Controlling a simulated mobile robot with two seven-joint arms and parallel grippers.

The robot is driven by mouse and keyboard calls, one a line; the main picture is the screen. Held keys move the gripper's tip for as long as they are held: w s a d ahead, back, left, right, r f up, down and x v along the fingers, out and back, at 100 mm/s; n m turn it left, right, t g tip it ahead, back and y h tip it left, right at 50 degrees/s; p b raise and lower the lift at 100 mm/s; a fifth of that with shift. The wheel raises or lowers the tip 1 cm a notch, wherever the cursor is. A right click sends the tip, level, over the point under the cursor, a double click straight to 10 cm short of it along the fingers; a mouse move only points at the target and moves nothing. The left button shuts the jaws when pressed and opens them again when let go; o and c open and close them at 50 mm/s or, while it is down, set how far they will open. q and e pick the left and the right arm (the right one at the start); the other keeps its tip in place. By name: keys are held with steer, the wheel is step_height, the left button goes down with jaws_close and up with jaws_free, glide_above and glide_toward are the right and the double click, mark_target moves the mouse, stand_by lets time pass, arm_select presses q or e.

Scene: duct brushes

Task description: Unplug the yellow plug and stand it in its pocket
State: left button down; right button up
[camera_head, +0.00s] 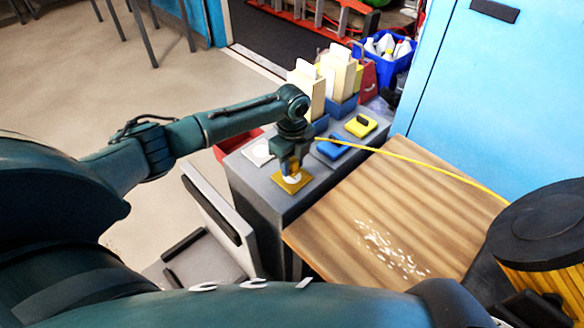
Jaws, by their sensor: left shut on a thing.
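My left gripper (290,166) points down over the near part of the grey bench top. It is shut on a small yellow piece, apparently the yellow plug (294,169), right above a yellow plate with a white centre (279,186). The fingers hide most of the plug, and I cannot tell whether it is still seated in the plate. A yellow cable (410,160) runs from near the gripper to the right. I cannot make out which spot is the plug's pocket. My right gripper is not in view.
Behind the gripper are a blue plate (333,149), a yellow plate with a black block (360,126) and a white piece (258,152). Tall cream boxes stand farther back.

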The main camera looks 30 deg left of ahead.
arm_select(q)
steer(key=shift+r+p, duration=0.35)
steer(key=shift+r, duration=0.15)
steer(key=shift+r+p, duration=0.5)
steer(key=shift+p, duration=0.05)
steer(key=shift+r+p, duration=0.3)
steer(key=shift+p, duration=0.1)
steer(key=shift+r+p, duration=0.5)
steer(key=shift+r, duration=0.15)
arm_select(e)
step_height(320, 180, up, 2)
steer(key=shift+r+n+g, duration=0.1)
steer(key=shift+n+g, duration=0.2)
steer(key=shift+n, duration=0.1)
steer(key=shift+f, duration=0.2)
arm_select(q)
step_height(320, 180, up, 3)
steer(key=p, duration=0.3)
steer(key=shift+p, duration=0.4)
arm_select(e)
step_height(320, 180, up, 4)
